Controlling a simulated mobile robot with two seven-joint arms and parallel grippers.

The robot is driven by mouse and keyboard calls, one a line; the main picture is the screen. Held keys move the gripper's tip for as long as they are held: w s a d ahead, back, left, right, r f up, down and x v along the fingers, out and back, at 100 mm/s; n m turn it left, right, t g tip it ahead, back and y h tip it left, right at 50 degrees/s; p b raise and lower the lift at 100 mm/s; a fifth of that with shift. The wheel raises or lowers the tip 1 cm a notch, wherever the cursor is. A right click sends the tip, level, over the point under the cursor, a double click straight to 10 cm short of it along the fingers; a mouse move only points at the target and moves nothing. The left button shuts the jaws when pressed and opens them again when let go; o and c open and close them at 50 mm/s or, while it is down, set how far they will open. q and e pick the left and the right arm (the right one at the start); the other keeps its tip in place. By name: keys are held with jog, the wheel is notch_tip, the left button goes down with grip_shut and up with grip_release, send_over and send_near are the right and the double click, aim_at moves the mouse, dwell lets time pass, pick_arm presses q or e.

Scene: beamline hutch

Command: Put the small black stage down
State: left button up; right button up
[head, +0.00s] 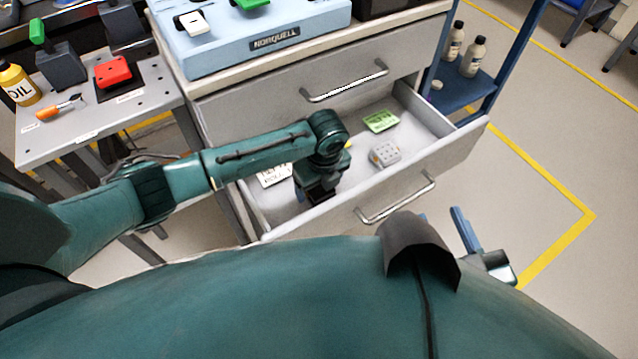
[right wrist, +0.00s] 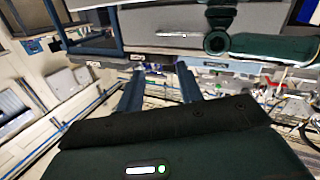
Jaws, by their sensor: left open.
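My left gripper (head: 320,188) points down into the open drawer (head: 455,150), its jaws open. The hand and wrist hide most of what is under it. A dark shape shows at its lower end; I cannot tell whether this is the small black stage or only the gripper. No small black stage stands out clearly elsewhere in the drawer. My right gripper (right wrist: 158,90) shows two blue fingers set apart with nothing between them in the right wrist view. In the head view, one blue finger of it shows beside my body, outside the drawer.
The drawer also holds a green card (head: 381,121), a light grey block with small knobs (head: 384,153) and a white printed label (head: 273,176). A table (head: 90,140) at left bears a red block (head: 113,72), dark blocks and an oil bottle (head: 17,84). A blue shelf stands right.

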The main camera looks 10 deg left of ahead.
aim_at(322, 190)
pick_arm(q)
notch_tip(322, 190, up, 12)
jog(key=d+p, duration=0.1)
jog(key=p, duration=0.2)
jog(key=shift+s+f+p, duration=0.25)
jog(key=shift+s+p, duration=0.1)
jog(key=shift+s, duration=0.1)
pick_arm(e)
jog(key=shift+s+d+f+m+g+h, duration=0.1)
jog(key=shift+s+d+m+g+h, duration=0.25)
jog(key=shift+g, duration=0.45)
jog(key=shift+s+d+f+m+g+h, duration=0.15)
jog(key=shift+s+m+g+h, duration=0.2)
jog(key=shift+g, duration=0.45)
jog(key=shift+w, duration=0.15)
pick_arm(q)
jog(key=shift+r, duration=0.1)
pick_arm(e)
jog(key=shift+r, duration=0.15)
